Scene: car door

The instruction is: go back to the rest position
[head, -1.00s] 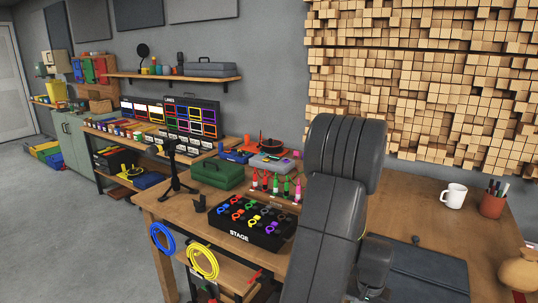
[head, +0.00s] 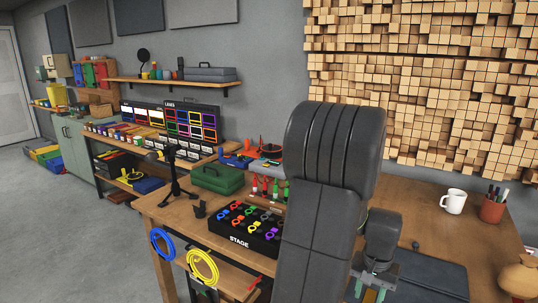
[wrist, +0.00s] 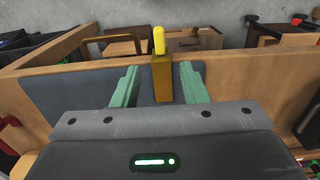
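My gripper (head: 370,292) shows at the lower right of my arm in the head view, cut off partly by the frame's lower edge, near the dark mat (head: 432,277) on the wooden bench. In the wrist view its two green fingers (wrist: 158,88) stand wide apart. My arm hides part of the bench in the head view.
The black STAGE box (head: 245,229) with coloured plugs stands left of my arm, beside a green case (head: 217,179) and a black stand (head: 173,175). A white mug (head: 453,201) and a pen cup (head: 492,208) stand at the right. Wooden blocks cover the wall.

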